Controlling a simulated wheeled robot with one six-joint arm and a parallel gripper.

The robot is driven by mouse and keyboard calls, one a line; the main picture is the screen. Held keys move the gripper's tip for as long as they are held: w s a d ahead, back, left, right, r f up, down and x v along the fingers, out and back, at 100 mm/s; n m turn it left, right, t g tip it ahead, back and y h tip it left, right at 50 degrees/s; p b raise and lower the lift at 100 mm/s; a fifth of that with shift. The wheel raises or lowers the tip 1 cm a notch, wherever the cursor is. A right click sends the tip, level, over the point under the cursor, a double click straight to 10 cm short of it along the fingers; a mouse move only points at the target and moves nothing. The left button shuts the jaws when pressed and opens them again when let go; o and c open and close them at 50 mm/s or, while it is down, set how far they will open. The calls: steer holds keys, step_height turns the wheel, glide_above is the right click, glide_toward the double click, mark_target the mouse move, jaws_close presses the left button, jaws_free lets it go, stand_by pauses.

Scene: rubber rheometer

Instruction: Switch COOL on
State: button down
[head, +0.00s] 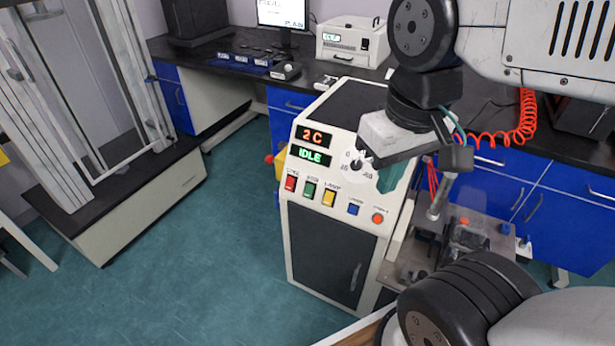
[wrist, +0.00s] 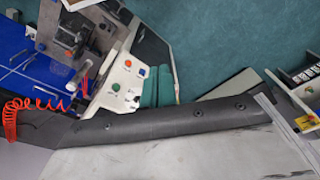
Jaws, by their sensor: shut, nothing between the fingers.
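The rheometer cabinet (head: 335,190) carries a light control panel. My gripper (head: 388,184), with teal fingers, is shut and empty, right of the dial, hiding part of the panel. Panel buttons show in the wrist view.
A specimen platform (head: 420,250) with fixtures stands right of the panel. A dark bench (head: 225,50) with blue drawers runs behind, holding a monitor (head: 283,14) and a white instrument (head: 350,42). A red coiled hose (head: 510,125) hangs right. Floor (head: 210,260) at left is clear.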

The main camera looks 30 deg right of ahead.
steer(key=shift+w+d, duration=0.1)
steer(key=shift+w, duration=0.15)
steer(key=w+f+n+h, duration=0.1)
steer(key=w+f+h, duration=0.3)
steer(key=w, duration=0.6)
steer(key=w+f+n+h, duration=0.1)
steer(key=w+f+h, duration=0.35)
steer(key=w, duration=0.45)
steer(key=w+a+f+n+t, duration=0.2)
steer(key=w+a+f, duration=0.4)
steer(key=f, duration=0.3)
steer(key=w+a+f+n+t, duration=0.3)
steer(key=w+a+f, duration=0.2)
steer(key=f, duration=0.4)
steer(key=shift+w+a+f, duration=0.2)
steer(key=shift+w+a, duration=0.2)
steer(key=shift+a, duration=0.3)
steer(key=shift+d, duration=0.1)
